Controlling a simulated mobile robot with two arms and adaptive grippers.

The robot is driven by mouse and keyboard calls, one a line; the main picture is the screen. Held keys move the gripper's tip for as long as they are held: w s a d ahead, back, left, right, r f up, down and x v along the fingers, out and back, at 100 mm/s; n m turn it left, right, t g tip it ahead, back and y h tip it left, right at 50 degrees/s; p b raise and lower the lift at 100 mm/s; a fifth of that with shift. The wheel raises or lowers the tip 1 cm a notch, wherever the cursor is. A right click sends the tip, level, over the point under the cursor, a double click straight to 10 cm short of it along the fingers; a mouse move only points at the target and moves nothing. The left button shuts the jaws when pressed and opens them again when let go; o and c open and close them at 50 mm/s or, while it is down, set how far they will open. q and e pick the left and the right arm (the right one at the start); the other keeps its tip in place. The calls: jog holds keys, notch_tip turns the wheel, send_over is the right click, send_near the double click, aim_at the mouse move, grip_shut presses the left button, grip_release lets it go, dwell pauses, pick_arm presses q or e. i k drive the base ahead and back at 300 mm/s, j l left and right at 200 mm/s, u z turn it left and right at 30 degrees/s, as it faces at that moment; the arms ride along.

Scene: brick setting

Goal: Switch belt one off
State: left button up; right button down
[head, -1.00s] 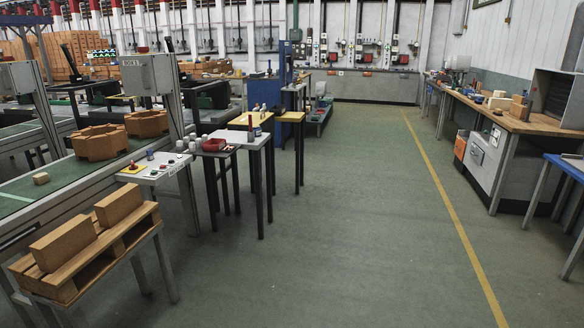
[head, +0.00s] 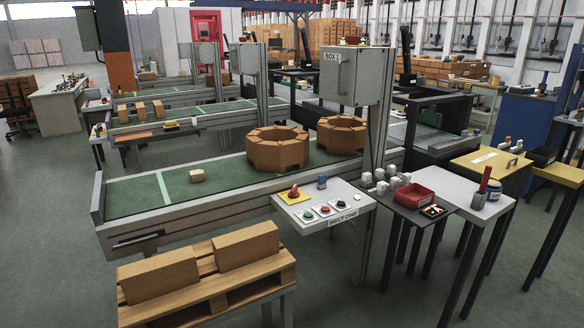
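Belt one (head: 130,197) is a green conveyor in a grey frame, running across the middle of the head view. Its control panel (head: 350,203) is a pale sloped board labelled "BELT ONE" at the belt's near side. On the panel are a green button (head: 307,216), a red button (head: 325,209), another button (head: 341,204), a red knob on a yellow plate (head: 294,192) and a small blue item (head: 322,182). I cannot tell from this view whether the belt is running. Neither of my grippers is in view.
Two brick rings (head: 277,150) (head: 341,134) and a small brick (head: 197,175) sit on the belt. A pallet (head: 214,298) with two bricks stands in front. Right of the panel are a dark table with a red tray (head: 414,195) and a white table (head: 462,184). Floor at lower right is open.

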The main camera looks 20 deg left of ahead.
aim_at(293, 195)
jog(key=i+l+u, duration=0.2)
jog(key=i+u, duration=0.3)
jog(key=i+l+u, duration=1)
